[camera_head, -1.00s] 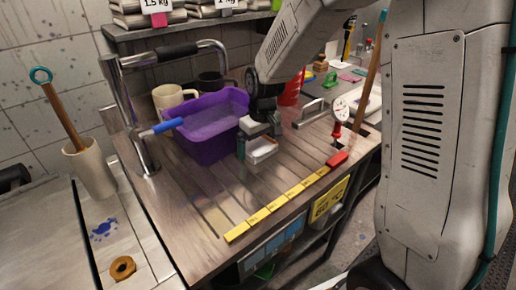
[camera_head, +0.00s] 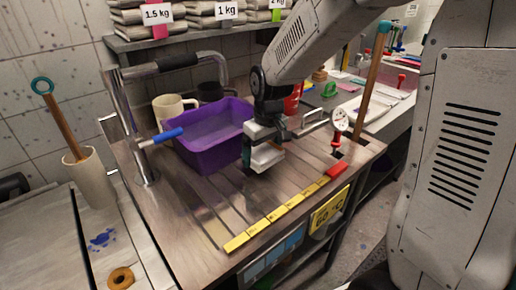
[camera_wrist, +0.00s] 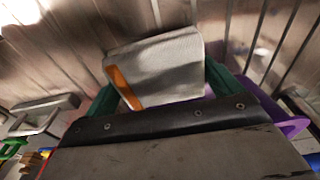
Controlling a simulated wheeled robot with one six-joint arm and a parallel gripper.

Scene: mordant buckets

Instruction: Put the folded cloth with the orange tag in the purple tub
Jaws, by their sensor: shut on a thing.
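The folded cloth (camera_wrist: 165,62) is pale grey-white with an orange tag (camera_wrist: 121,86) on its left side in the wrist view. My gripper (camera_wrist: 158,88) has its green fingers on both sides of the cloth and is shut on it. Part of the tub (camera_wrist: 285,124) shows at the right of the wrist view.
A curved metal tap (camera_head: 137,130) with a blue lever (camera_head: 168,134) stands left of the tub. A cream mug (camera_head: 172,108) is behind it. A yellow strip (camera_head: 268,220) runs along the front edge.

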